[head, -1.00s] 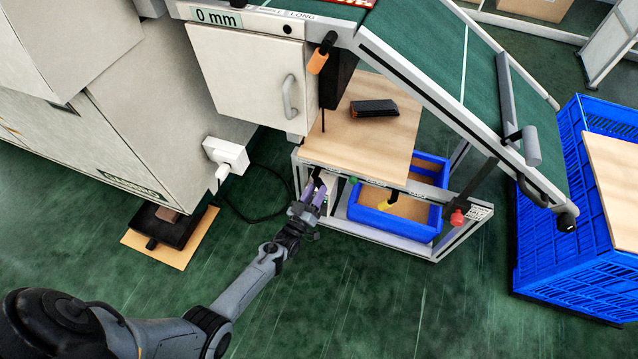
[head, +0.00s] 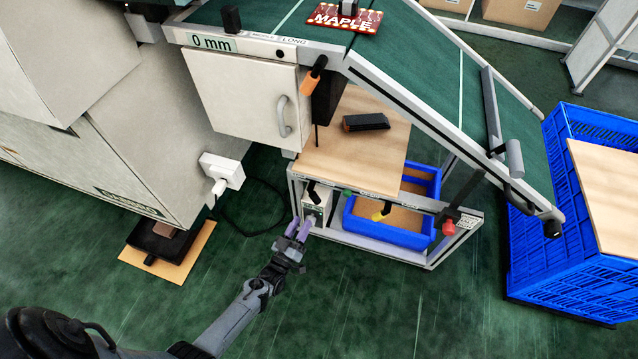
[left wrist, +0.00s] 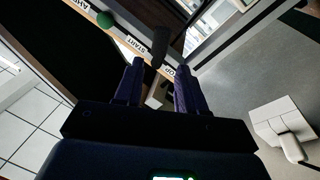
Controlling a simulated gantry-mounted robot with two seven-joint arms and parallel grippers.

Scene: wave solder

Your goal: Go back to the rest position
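My left gripper (head: 298,230) is in front of the conveyor frame in the head view, low beside the small control box (head: 316,206) under the wooden shelf. Its two purple fingers are apart with nothing visible between them. In the left wrist view the fingers (left wrist: 158,88) are also apart, pointing toward a black lever (left wrist: 162,45) and the labels START and STOP. The gripper looks clear of the frame in the head view. My right gripper is in neither view.
A wooden shelf (head: 340,166) holds a black object (head: 366,122). A blue bin (head: 388,232) sits below it. A blue crate (head: 545,270) stands at right. A white socket box (head: 222,171) with a cable is at left. The green floor in front is open.

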